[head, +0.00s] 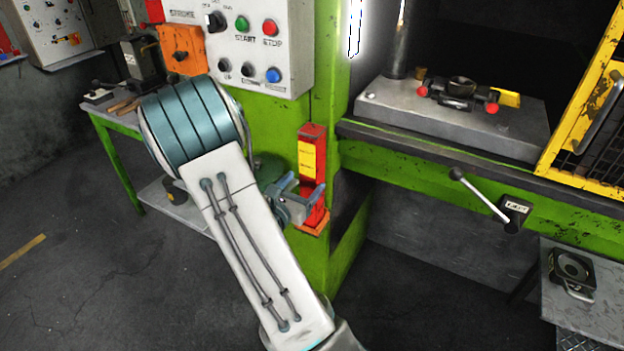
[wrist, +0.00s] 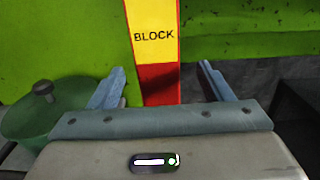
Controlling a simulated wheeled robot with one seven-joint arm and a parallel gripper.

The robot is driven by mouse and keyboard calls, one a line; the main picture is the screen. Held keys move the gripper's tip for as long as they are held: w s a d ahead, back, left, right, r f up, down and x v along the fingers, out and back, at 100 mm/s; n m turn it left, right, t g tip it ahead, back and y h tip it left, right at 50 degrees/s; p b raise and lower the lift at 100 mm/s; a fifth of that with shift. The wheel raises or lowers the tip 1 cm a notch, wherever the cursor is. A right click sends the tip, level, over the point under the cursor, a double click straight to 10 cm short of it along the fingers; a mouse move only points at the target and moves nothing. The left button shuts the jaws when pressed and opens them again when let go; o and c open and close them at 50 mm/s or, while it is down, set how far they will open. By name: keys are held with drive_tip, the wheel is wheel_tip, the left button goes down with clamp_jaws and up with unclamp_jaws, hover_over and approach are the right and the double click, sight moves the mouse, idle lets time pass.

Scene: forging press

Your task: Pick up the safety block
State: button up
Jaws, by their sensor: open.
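The safety block (head: 311,150) is a tall red bar with a yellow label. It stands upright on a small orange ledge (head: 314,230) at the green press frame. In the wrist view the block (wrist: 154,38) shows the word BLOCK on yellow, with red below. My gripper (head: 304,188) is open in front of the block's lower half. In the wrist view the fingers of my gripper (wrist: 161,73) show to the left and right of the block, with a gap on each side. My gripper hides the block's lower part there.
A control panel (head: 259,45) with buttons is above left of the block. A lever (head: 480,193) sticks out from the press at right. A round green part (wrist: 45,120) lies left of my gripper. A side table (head: 585,300) stands at lower right.

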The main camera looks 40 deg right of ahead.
drive_tip(key=p+x, duration=0.2)
drive_tip(key=x, duration=0.5)
drive_tip(key=shift+w+d, duration=0.2)
drive_tip(key=shift+w, duration=0.05)
drive_tip(key=shift+r, duration=0.1)
clamp_jaws()
drive_tip(key=shift+r, duration=0.1)
